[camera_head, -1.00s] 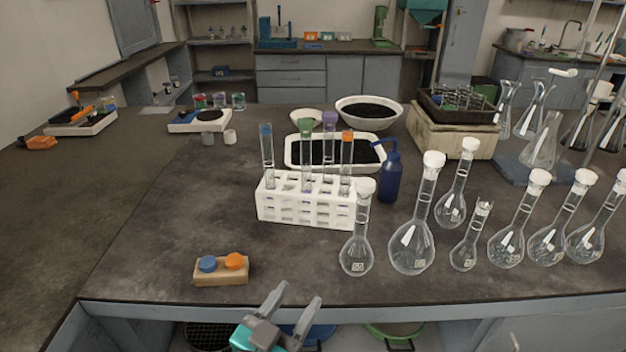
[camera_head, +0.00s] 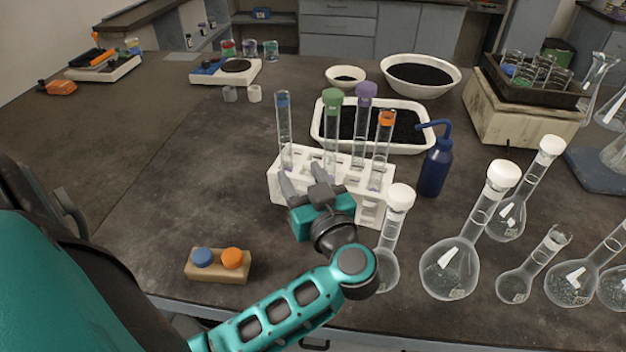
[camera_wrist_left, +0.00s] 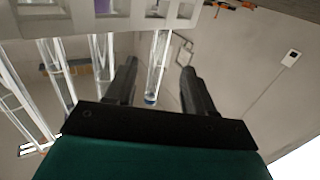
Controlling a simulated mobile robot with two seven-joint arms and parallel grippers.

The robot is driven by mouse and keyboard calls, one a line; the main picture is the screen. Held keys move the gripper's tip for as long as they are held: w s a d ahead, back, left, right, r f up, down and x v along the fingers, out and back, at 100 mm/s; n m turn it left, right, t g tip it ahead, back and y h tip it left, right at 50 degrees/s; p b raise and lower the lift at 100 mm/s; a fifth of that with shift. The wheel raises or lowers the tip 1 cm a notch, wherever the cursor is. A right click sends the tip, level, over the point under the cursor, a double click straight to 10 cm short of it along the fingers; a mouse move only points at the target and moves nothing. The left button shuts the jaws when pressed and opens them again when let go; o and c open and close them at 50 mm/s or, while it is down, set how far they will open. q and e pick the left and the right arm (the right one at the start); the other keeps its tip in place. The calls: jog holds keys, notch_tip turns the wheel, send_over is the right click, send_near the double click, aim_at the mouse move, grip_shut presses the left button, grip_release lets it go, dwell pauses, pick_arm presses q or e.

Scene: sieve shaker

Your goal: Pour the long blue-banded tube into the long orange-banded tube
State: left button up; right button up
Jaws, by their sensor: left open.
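The long blue-banded tube (camera_head: 284,130) stands upright at the left end of the white rack (camera_head: 280,190). The long orange-banded tube (camera_head: 382,150) stands at the rack's right side. My left gripper (camera_head: 302,178) is open and empty at the front left of the rack, close to the blue-banded tube. In the left wrist view, which is upside down, the blue-banded tube (camera_wrist_left: 157,65) shows between the two open fingers (camera_wrist_left: 155,85), with clear space on both sides. My left gripper and wrist hide part of the rack's front. My right gripper is not in view.
Green-banded (camera_head: 331,130) and purple-banded (camera_head: 363,130) tubes stand between the two. A wooden block (camera_head: 218,272) with blue and orange caps sits at front left. A blue wash bottle (camera_head: 436,168) and several flasks (camera_head: 450,268) stand right. A white tray (camera_head: 405,145) lies behind the rack.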

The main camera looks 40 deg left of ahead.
aim_at(288, 154)
pick_arm(q)
jog(key=b+x, duration=0.1)
jog(key=x, duration=0.8)
jog(key=shift+w+a, duration=0.1)
jog(key=shift+a, duration=0.15)
jog(key=shift+w+a, duration=0.3)
jog(key=shift+a, duration=0.25)
jog(key=shift+w+a, duration=0.1)
jog(key=shift+a, duration=0.05)
grip_shut()
notch_tip(288, 154, up, 3)
jog(key=p, duration=0.4)
notch_tip(288, 154, up, 3)
jog(key=p, duration=0.3)
jog(key=shift+r, duration=2.8)
